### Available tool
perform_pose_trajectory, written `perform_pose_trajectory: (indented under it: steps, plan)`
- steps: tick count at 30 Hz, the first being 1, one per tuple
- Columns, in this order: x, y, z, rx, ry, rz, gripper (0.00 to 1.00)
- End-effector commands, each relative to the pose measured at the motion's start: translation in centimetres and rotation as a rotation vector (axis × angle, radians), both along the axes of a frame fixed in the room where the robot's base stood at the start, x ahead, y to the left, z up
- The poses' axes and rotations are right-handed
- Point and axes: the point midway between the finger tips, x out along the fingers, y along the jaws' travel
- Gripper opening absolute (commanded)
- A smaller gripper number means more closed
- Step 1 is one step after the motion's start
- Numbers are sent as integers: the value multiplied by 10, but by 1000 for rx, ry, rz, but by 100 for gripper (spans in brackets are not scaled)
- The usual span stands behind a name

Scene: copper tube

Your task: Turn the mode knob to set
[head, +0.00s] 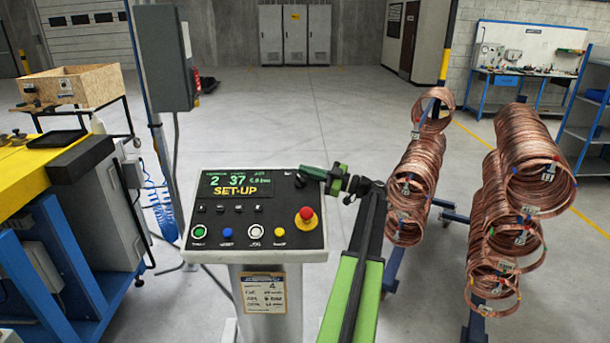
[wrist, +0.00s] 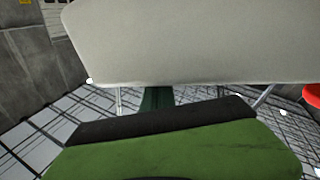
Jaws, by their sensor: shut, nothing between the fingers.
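The control panel (head: 290,240) stands in the middle of the head view, tilted on a grey pedestal. Its screen (head: 236,184) reads SET-UP in yellow. My gripper (head: 322,175) is at the panel's upper right corner, shut and empty. A dark shape lies at its tip; I cannot tell whether this is the mode knob or part of my fingers, so the knob's pointer cannot be read. In the wrist view, my green finger with a black edge (wrist: 160,125) fills the bottom. A pale blank surface (wrist: 200,45) lies beyond it; contact cannot be told.
A red stop button (head: 306,213) on a yellow base sits just below my gripper. Green, blue, white and yellow buttons (head: 227,233) line the panel's front. Copper tube coils (head: 415,180) hang on racks at right. A yellow-topped bench (head: 35,175) is at left.

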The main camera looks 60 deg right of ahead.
Motion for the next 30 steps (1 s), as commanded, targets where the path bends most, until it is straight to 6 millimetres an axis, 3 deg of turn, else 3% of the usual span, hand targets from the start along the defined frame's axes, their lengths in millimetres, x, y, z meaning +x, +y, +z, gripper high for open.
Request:
perform_pose_trajectory:
  steps: [23, 26, 30]
  plan:
    - [2, -1, 1, 0, -1, 1, 0]
    - [1, -11, 5, -1, 0, 3, 0]
    - [-6, -40, 14, 0, 0, 7, 0]
